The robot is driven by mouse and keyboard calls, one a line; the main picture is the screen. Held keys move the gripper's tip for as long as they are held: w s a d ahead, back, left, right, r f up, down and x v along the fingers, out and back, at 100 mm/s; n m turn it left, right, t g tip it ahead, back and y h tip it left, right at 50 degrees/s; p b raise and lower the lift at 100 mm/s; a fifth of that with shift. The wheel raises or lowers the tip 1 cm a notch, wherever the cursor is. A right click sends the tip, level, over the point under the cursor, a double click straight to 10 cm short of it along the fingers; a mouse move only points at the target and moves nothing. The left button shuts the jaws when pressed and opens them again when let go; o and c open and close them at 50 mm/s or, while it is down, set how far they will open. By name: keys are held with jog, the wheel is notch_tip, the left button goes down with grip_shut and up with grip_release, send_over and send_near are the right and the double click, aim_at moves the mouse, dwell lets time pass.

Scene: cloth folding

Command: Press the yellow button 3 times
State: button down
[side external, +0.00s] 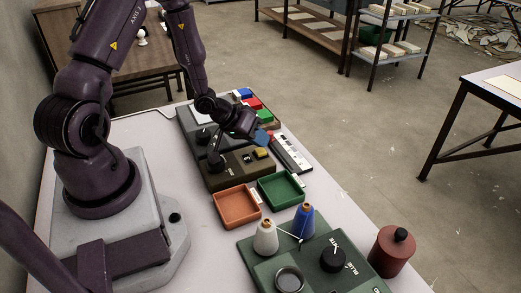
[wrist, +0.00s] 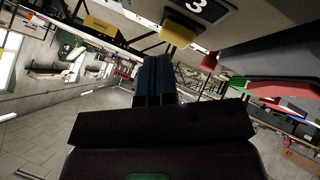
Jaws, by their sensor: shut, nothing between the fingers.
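The yellow button (side external: 262,152) sits on top of a brown box (side external: 228,177) marked with lettering, in the middle of the table. In the wrist view the yellow button (wrist: 179,28) is at the top, next to a dark display showing a white 3 (wrist: 200,10). My gripper (side external: 264,139) has its blue fingers shut and empty, close to the button at its far side. The fingers (wrist: 154,75) also show closed together in the wrist view, with the button just beyond their tips. I cannot tell whether they touch it.
An orange tray (side external: 237,207) and a green tray (side external: 281,190) are in front of the box. A white-and-black strip (side external: 291,153) lies to its right. Coloured blocks (side external: 250,102) stand behind. A green panel (side external: 300,262) with spools and a red canister (side external: 391,252) are in front.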

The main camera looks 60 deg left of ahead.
aim_at(259, 149)
jog(key=shift+r, duration=0.1)
jog(key=shift+r, duration=2.4)
jog(key=shift+s+a+f+m+g+y, duration=0.15)
jog(key=shift+s+a+f+g+y, duration=0.1)
jog(key=shift+s+a+f+g, duration=0.25)
jog(key=shift+s+a+f+m+g+y, duration=0.15)
jog(key=shift+s+a+f+g+y, duration=0.1)
jog(key=shift+s+f+g, duration=0.25)
jog(key=s+a+g+y, duration=0.1)
jog(key=s+a+r+g+y, duration=0.1)
jog(key=s+a, duration=0.1)
jog(key=shift+s, duration=0.2)
jog(key=s+d+r+m, duration=0.2)
jog(key=s+d+r, duration=0.3)
jog(key=d+r, duration=0.3)
jog(key=s+d+r+m, duration=0.2)
jog(key=s+d+r, duration=0.3)
jog(key=r, duration=1.1)
jog(key=d, duration=0.3)
jog(key=shift+d+r+m+t, duration=0.2)
jog(key=shift+r+m+t, duration=0.1)
jog(key=shift+r+t, duration=0.1)
